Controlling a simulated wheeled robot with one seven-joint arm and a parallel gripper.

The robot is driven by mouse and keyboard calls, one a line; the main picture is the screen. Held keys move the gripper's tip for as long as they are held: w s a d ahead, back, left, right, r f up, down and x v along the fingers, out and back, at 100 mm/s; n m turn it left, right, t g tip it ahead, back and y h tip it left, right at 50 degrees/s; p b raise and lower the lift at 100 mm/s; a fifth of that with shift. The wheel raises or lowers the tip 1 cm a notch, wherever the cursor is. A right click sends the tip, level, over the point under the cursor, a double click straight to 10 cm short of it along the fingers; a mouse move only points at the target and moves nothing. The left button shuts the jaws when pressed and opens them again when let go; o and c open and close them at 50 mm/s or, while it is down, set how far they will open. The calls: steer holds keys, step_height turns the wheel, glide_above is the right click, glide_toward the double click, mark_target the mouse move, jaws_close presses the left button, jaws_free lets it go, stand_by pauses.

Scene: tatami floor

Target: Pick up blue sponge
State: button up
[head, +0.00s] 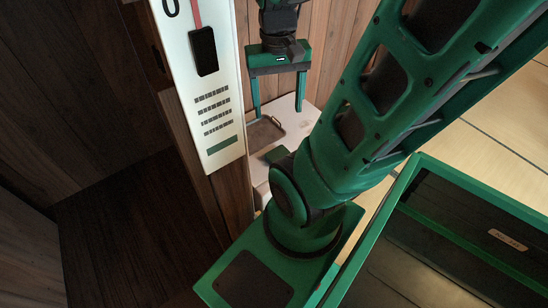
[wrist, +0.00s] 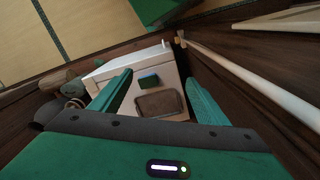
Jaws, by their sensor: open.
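A wooden wall (head: 335,45) stands behind the gripper, and a white panel (head: 205,80) with a dark phone-like object is to its left. In the wrist view, round grey-brown objects (wrist: 70,90) lie left of the white surface and a pale pole (wrist: 240,75) runs along the right.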

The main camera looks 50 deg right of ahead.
steer(key=w+d+f+m, duration=0.3)
steer(key=w+d+f, duration=0.1)
steer(key=d+f, duration=0.1)
steer(key=m+y, duration=0.2)
steer(key=m, duration=0.8)
glide_above(277, 153)
steer(key=d, duration=0.1)
step_height(277, 153, down, 25)
steer(key=shift+t, duration=0.4)
steer(key=shift+a+f, duration=0.2)
steer(key=shift+f, duration=2.35)
steer(key=shift+a+f, duration=0.15)
steer(key=shift+f, duration=2.35)
steer(key=c, duration=1.2)
steer(key=shift+r, duration=0.1)
